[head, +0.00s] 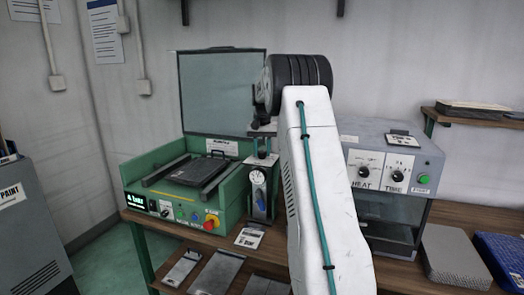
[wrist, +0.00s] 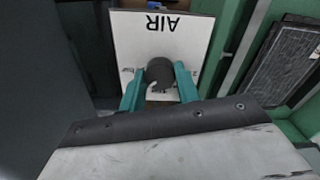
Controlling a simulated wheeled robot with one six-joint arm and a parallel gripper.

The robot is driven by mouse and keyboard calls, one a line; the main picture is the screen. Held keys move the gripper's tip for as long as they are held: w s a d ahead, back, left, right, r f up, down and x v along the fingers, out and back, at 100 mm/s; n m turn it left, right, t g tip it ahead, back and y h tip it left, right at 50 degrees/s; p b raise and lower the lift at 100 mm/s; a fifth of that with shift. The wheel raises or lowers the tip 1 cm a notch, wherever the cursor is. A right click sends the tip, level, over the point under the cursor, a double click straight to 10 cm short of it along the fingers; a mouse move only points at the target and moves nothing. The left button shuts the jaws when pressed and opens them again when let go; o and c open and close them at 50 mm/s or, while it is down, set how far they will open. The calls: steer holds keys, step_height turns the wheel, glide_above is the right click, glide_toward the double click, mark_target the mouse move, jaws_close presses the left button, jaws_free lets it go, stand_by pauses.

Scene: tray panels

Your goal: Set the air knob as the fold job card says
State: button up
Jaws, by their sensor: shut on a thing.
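The air knob (wrist: 160,71) is a dark round knob on a white plate marked AIR (wrist: 143,32), which appears upside down in the wrist view. My gripper (wrist: 158,80) has its teal fingers on both sides of the knob and is shut on it. Scale marks beside the knob are partly covered by the fingers and too small to read. In the head view my arm reaches toward a narrow unit (head: 259,188) right of the green machine. A small card (head: 250,238) lies in front of it; its text is unreadable, so I cannot tell if it is the fold job card.
The green machine (head: 150,172) with a dark tray (head: 200,172) stands left of the unit. A grey box with HEAT and TIME knobs (head: 425,160) stands right, partly behind my arm. Flat panels (head: 217,272), a grey stack (head: 452,258) and a blue crate (head: 500,255) occupy the bench front.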

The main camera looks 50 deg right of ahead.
mark_target(262, 151)
steer(key=m, duration=0.6)
stand_by(0.6)
steer(key=o, duration=1)
steer(key=shift+r, duration=0.15)
step_height(262, 151, up, 8)
steer(key=shift+f, duration=0.2)
